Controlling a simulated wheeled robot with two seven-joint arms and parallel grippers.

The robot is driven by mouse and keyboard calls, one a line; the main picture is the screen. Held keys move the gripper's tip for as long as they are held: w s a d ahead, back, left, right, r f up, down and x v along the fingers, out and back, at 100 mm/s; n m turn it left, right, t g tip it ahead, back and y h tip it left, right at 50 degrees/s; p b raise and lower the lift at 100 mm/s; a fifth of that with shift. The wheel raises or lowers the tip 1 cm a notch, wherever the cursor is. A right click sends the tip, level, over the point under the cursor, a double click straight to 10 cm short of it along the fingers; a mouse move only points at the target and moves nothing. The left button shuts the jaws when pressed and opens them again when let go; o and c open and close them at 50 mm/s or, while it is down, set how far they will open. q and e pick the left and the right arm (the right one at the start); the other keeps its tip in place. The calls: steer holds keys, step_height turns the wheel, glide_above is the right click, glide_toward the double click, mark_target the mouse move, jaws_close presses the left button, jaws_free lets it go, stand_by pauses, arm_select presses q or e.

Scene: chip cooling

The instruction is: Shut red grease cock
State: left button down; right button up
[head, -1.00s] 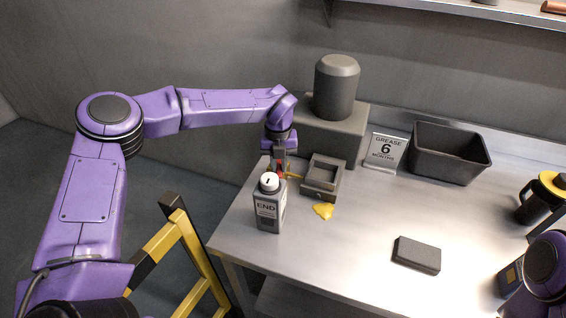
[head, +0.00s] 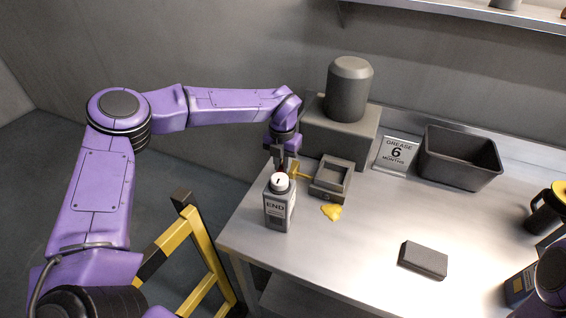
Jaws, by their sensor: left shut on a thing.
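My left gripper (head: 283,166) points down just behind the grey bottle marked END (head: 279,207). It is shut on the red grease cock, which is mostly hidden behind the jaws and the bottle's white cap. A brass-coloured pipe (head: 301,175) runs from there to the small grey open box (head: 331,178). Yellow grease (head: 331,212) lies on the table in front of that box. The cock's exact angle cannot be made out. My right gripper is out of view; only a part of my right arm shows at the lower right.
A large grey machine with a domed top (head: 348,90) stands behind the box. A yellow-black rail (head: 203,250) is at the left.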

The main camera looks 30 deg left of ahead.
arm_select(q)
steer(key=shift+f, duration=0.15)
steer(key=c, duration=1)
jaws_free()
steer(key=shift+c, duration=0.2)
step_height(320, 180, up, 11)
steer(key=b, duration=0.2)
steer(key=shift+f+b, duration=0.2)
steer(key=shift+b, duration=0.1)
